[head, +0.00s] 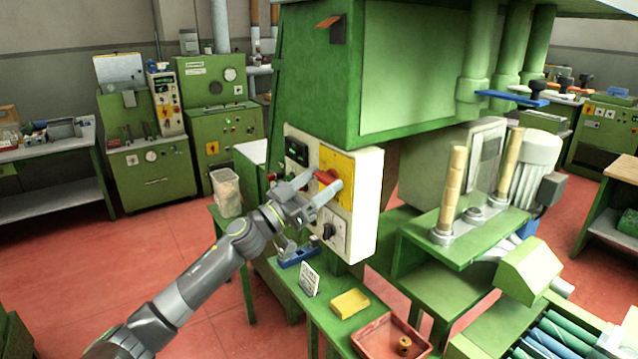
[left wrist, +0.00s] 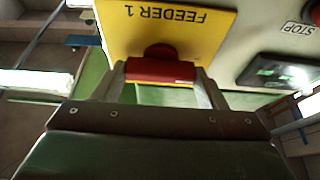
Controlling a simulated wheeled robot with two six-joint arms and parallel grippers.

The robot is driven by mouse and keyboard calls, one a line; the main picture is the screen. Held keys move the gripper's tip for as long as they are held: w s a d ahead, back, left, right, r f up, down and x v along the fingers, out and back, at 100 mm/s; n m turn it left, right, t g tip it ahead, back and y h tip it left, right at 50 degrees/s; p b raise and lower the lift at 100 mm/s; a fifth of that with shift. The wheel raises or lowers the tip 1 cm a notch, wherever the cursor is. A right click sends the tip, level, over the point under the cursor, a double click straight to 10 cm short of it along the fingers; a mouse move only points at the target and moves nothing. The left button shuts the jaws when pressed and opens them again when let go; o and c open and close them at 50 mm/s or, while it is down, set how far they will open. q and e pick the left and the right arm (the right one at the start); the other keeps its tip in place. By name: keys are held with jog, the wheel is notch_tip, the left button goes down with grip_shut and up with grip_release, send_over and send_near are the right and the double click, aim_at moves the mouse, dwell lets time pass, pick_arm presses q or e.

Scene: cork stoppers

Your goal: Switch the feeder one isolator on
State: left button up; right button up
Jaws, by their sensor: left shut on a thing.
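The feeder one isolator is a red rotary handle (head: 327,176) on a yellow plate (head: 337,163) on the front of a cream control box (head: 365,200). In the left wrist view the plate (left wrist: 200,28) reads "FEEDER 1" upside down, and the red handle (left wrist: 160,71) lies across the picture between my fingers. My left gripper (head: 322,192) is at the plate, shut on the red handle, with one finger at each end of it. The fingers partly hide the handle in the head view. My right gripper is not in view.
The box also has a dark display (head: 297,151) and a black knob (head: 328,231). A STOP label (left wrist: 298,28) shows in the left wrist view. Below are a bench with a small card (head: 309,279), a yellow block (head: 350,303) and a red tray (head: 366,348).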

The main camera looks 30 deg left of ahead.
pick_arm(q)
jog(key=shift+m+h, duration=0.4)
jog(key=shift+m, duration=0.2)
jog(key=m+g+h, duration=0.1)
jog(key=m, duration=0.2)
jog(key=m+g+h, duration=0.1)
jog(key=m, duration=0.1)
jog(key=shift+a+r+m+h, duration=0.1)
jog(key=shift+m+h, duration=0.2)
jog(key=shift+m, duration=0.1)
jog(key=m+g+h, duration=0.1)
jog(key=m+g, duration=0.1)
jog(key=m, duration=0.4)
jog(key=shift+p, duration=0.35)
jog(key=m+g, duration=0.1)
jog(key=m, duration=0.1)
jog(key=m+g, duration=0.1)
jog(key=m, duration=0.2)
jog(key=shift+g+h, duration=0.4)
jog(key=m+g, duration=0.1)
jog(key=m, duration=0.3)
jog(key=shift+y+b, duration=0.3)
jog(key=shift+y, duration=0.1)
jog(key=shift+m, duration=0.4)
jog(key=o, duration=1)
